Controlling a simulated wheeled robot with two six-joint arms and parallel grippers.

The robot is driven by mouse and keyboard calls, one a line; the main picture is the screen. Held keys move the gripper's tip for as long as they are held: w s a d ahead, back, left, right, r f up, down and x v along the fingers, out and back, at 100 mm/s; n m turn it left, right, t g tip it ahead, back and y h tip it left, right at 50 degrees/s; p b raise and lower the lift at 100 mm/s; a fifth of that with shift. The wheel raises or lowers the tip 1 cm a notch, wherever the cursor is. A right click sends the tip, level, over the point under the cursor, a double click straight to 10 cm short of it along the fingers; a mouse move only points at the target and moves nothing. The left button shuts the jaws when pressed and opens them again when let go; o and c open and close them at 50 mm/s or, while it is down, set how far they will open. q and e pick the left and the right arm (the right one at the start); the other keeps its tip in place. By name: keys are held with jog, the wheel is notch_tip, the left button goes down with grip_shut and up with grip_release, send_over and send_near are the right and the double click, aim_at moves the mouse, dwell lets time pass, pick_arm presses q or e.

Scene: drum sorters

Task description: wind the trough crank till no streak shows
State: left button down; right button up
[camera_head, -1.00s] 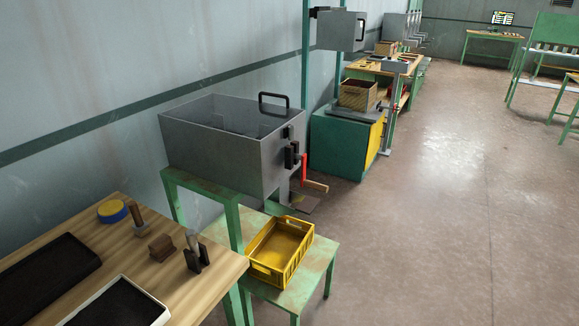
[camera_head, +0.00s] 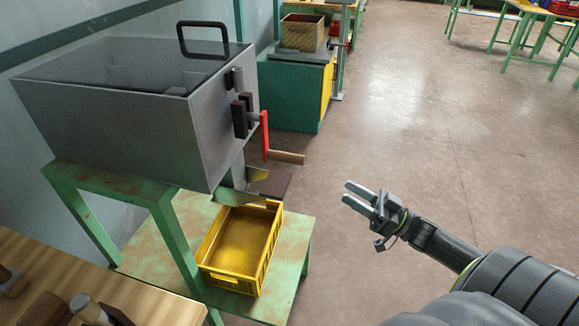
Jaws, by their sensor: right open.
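The grey metal trough (camera_head: 130,110) stands on a green frame at the left, with a black handle on its top. Its crank (camera_head: 265,135) has a red arm on the right side and a wooden grip (camera_head: 287,157) pointing right. Inside the trough I see only dark surfaces; I cannot make out a streak. My right gripper (camera_head: 353,193) is open and empty, to the right of and a little lower than the crank grip in the picture, apart from it. My left gripper is not in view.
A yellow crate (camera_head: 212,277) sits on a low green table (camera_head: 295,240) below the trough's spout. A wooden bench (camera_head: 150,307) with small tools is at the lower left. A green cabinet (camera_head: 290,95) stands behind.

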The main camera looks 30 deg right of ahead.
aim_at(290, 158)
jog(key=p+x, duration=0.1)
jog(key=x, duration=1.5)
jog(key=shift+a+r, duration=0.15)
jog(key=shift+a, duration=0.1)
jog(key=shift+w+a+r, duration=0.15)
jog(key=shift+w+a, duration=0.1)
jog(key=shift+w, duration=0.15)
jog(key=shift+c, duration=0.9)
jog(key=c, duration=0.7)
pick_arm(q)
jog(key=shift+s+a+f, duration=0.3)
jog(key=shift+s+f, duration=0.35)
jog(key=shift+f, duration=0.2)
pick_arm(e)
grip_shut()
